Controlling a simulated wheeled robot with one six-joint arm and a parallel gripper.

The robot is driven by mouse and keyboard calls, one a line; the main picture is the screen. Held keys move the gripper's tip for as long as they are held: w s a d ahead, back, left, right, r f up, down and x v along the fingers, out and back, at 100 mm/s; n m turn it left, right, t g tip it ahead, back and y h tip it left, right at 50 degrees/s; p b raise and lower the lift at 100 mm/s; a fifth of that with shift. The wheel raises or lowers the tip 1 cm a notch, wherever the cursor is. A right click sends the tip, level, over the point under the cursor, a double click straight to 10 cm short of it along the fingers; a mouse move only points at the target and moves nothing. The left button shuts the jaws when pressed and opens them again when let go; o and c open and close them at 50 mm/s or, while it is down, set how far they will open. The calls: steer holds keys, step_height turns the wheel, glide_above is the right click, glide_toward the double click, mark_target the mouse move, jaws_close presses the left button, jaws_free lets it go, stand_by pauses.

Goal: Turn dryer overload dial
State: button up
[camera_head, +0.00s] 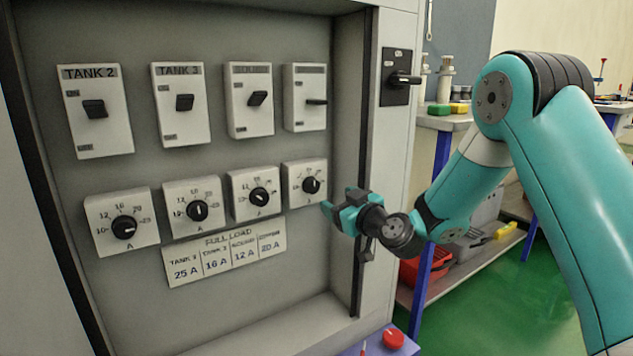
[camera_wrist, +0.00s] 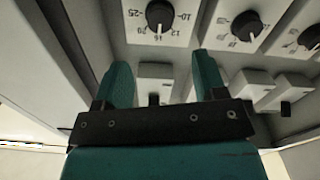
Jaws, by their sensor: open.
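A row of several black overload dials on white square plates runs across the cabinet panel in the head view. The rightmost dial (camera_head: 310,184) is nearest my gripper (camera_head: 338,203). The wrist view, roughly upside down, shows a dial (camera_wrist: 160,15) beyond my fingertips, apparently the same rightmost one. Its white mark points near 16. My gripper (camera_wrist: 160,62) is open and empty, apart from the dial. The other dials (camera_head: 260,197), (camera_head: 197,210) and (camera_head: 123,227) lie further left. The rightmost name on the FULL LOAD label (camera_head: 225,254) is too blurred to read; 20 A stands below it.
Black-handled switches (camera_head: 305,100) sit above the dials. The cabinet's right side wall (camera_head: 345,150) stands close beside my gripper. A main switch (camera_head: 397,80) juts from the right frame. A workbench (camera_head: 440,122) stands behind my arm.

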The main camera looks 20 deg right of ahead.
mark_target(314, 188)
steer(key=x, duration=0.9)
steer(key=shift+w+a+f+p, duration=0.1)
steer(key=shift+w+a+p, duration=0.05)
steer(key=shift+w+p, duration=0.2)
steer(key=c, duration=0.9)
steer(key=shift+c, duration=0.2)
steer(key=m+p, duration=0.1)
steer(key=m, duration=0.4)
steer(key=shift+m+p, duration=0.9)
steer(key=shift+m, duration=1)
